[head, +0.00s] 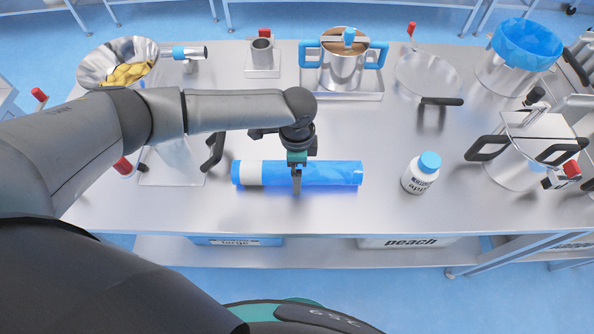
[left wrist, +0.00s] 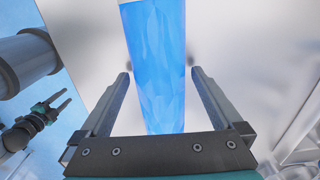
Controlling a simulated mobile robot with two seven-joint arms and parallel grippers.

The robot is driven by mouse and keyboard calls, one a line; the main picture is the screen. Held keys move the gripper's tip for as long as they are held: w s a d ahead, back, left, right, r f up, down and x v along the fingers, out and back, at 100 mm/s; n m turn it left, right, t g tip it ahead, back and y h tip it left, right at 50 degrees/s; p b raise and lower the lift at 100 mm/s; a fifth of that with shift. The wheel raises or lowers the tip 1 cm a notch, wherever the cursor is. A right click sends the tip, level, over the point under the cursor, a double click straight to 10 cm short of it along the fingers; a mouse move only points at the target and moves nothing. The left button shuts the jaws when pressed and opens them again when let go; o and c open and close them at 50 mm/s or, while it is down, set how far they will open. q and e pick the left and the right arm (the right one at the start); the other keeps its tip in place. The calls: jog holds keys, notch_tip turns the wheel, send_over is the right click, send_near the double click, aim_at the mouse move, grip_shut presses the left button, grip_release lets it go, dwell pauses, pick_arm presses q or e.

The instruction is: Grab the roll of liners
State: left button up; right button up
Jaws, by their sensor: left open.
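The roll of liners (head: 320,173) is a long blue cylinder with a white band near its left end. It lies crosswise on the steel table near the front edge. My left gripper (head: 297,188) is over the roll, left of its middle. In the left wrist view, the roll (left wrist: 155,50) runs between the two spread fingers of my left gripper (left wrist: 159,75), with a gap on each side. The head view does not show whether the fingers touch it. My right gripper (left wrist: 62,104) shows small at the left of the left wrist view, its fingers apart and empty.
A white bottle with a blue cap (head: 421,173) stands right of the roll. A lidded pot (head: 518,155) is farther right. A pot with blue handles (head: 341,68) stands behind, and a metal bowl (head: 112,55) at back left. The table between roll and bottle is clear.

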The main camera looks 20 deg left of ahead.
pick_arm(q)
jog(key=shift+c, duration=0.2)
grip_shut()
dwell(0.6)
jog(key=shift+r, duration=0.1)
